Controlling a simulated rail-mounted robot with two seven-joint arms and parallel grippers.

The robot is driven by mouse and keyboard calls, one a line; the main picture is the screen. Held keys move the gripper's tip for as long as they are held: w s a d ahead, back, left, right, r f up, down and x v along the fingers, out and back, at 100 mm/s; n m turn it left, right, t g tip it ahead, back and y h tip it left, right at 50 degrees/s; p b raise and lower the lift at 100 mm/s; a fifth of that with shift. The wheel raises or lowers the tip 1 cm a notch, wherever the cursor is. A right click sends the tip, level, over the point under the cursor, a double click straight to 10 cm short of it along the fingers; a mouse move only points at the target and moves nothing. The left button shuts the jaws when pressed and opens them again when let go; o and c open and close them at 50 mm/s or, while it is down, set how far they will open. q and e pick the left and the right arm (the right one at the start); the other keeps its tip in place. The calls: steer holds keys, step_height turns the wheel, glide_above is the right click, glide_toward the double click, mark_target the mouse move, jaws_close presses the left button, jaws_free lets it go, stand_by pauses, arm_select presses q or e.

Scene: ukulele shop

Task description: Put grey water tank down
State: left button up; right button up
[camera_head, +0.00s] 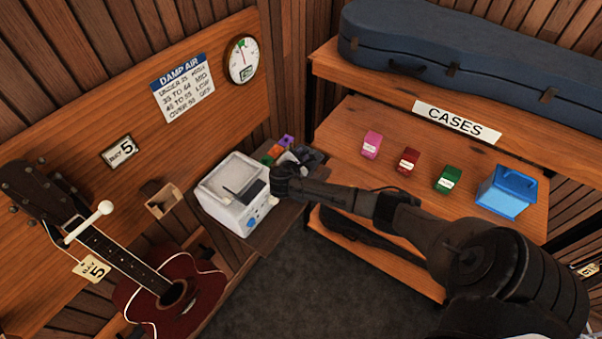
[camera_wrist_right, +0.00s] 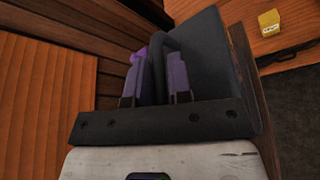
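The grey water tank (camera_wrist_right: 212,65) is a dark grey block with a handle, close up in the right wrist view. My right gripper (camera_wrist_right: 167,75) has its two fingers close together at that handle and appears shut on it. In the head view my right gripper (camera_head: 284,178) is at the right side of the white machine, over the small dark side table. The grey tank (camera_head: 303,154) shows there only partly, just behind the gripper. I cannot tell whether its underside touches the table. My left gripper is out of view.
A white machine (camera_head: 232,195) stands left of my gripper. Small purple (camera_head: 287,141) and orange (camera_head: 267,161) items sit behind. Pink (camera_head: 371,144), red (camera_head: 408,160), green (camera_head: 447,179) and blue (camera_head: 507,192) containers stand on the shelf at right. A red ukulele (camera_head: 180,295) hangs at lower left.

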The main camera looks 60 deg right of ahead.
jaws_close()
